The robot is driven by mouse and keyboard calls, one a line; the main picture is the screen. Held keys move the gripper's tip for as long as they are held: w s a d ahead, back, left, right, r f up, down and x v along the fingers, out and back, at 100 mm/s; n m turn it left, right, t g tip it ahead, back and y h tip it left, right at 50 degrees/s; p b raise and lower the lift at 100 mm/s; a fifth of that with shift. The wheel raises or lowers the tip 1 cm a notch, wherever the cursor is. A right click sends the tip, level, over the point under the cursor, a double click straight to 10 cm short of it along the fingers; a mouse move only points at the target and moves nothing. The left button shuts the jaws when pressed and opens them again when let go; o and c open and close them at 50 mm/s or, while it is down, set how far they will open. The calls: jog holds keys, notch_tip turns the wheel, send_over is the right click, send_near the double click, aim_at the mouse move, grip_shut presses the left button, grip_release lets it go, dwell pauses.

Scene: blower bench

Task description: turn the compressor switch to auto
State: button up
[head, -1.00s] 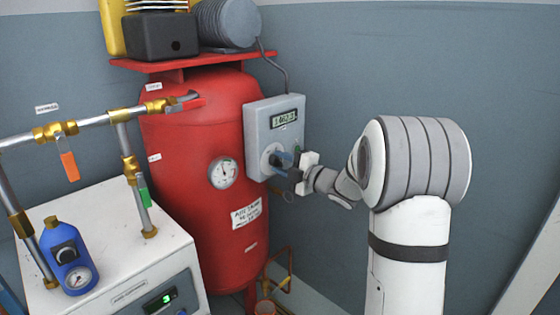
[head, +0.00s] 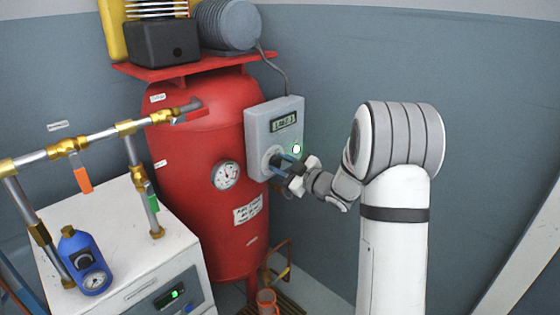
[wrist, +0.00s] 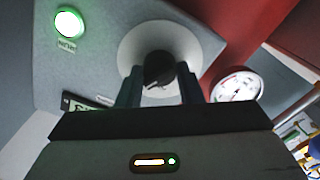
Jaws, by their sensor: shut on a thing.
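The compressor's grey control box (head: 262,124) is on the right side of the red tank. Its switch is a black knob (wrist: 159,68) on a round pale plate (wrist: 128,45); in the head view the knob (head: 275,160) is partly hidden by my fingers. My gripper (head: 284,164) is at the box; in the wrist view its two fingers (wrist: 160,86) are on either side of the knob, shut on it. A round lamp (wrist: 69,22) on the box glows white-green, and it also shows in the head view (head: 296,148). The position labels around the knob cannot be read.
The red tank (head: 205,215) with a gauge (head: 226,175) stands left of the box. A white cabinet (head: 130,240) with pipes and a blue device (head: 85,262) is further left. The grey wall (head: 470,110) is behind my arm.

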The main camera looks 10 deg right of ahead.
jog(key=shift+f+m, duration=0.35)
jog(key=shift+m, duration=0.05)
jog(key=o, duration=0.7)
jog(key=shift+o, duration=1.4)
jog(key=shift+r, duration=0.2)
jog(key=p+v, duration=0.1)
jog(key=v, duration=0.7)
jog(key=shift+p, duration=0.3)
jog(key=shift+w+r, duration=0.1)
